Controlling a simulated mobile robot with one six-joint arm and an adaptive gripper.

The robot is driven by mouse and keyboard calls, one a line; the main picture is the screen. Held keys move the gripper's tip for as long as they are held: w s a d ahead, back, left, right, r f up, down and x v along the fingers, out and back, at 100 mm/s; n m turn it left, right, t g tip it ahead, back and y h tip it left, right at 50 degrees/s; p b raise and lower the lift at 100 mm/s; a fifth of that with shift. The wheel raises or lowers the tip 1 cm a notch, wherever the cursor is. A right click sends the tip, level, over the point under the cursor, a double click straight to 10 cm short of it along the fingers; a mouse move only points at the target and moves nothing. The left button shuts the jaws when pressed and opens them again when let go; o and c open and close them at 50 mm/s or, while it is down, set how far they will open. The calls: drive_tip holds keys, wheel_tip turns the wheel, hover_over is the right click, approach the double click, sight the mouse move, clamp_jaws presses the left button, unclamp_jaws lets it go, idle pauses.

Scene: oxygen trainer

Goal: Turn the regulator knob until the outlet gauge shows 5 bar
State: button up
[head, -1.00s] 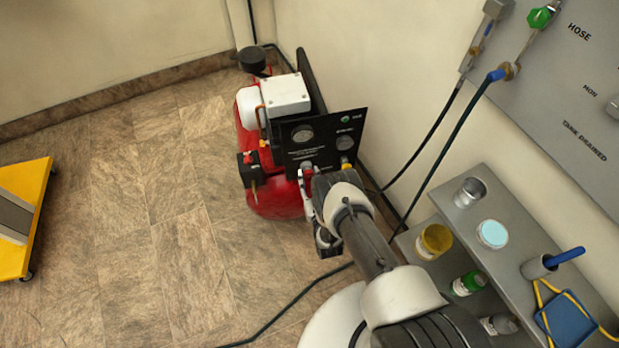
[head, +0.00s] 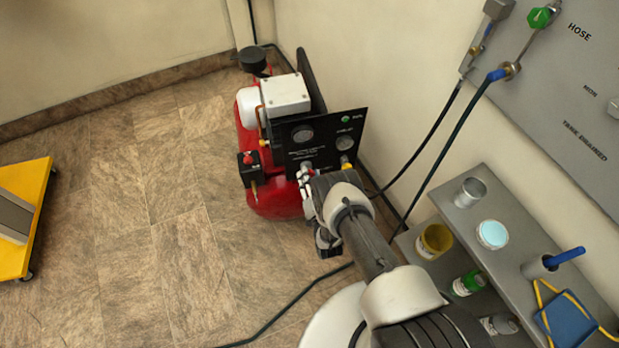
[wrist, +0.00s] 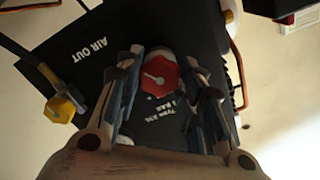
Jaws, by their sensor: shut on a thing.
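In the head view my gripper (head: 306,185) is at the lower part of the compressor's black panel, mostly hiding the knob. The outlet gauge (head: 345,143) is on the panel's upper right. Its needle is too small to read. A second gauge (head: 302,134) is to its left.
The red compressor tank (head: 270,203) stands by the wall. A yellow fitting (wrist: 60,108) is near the AIR OUT label. A grey shelf (head: 465,222) with cans stands right of my arm. A yellow cart (head: 32,190) is far left; the floor between is clear.

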drive_tip(key=shift+w+m, duration=0.1)
drive_tip(key=shift+m, duration=0.2)
drive_tip(key=o, duration=1.1)
drive_tip(key=shift+c, duration=0.2)
drive_tip(key=v, duration=0.7)
drive_tip(key=shift+s, duration=0.3)
drive_tip(key=shift+d, duration=0.1)
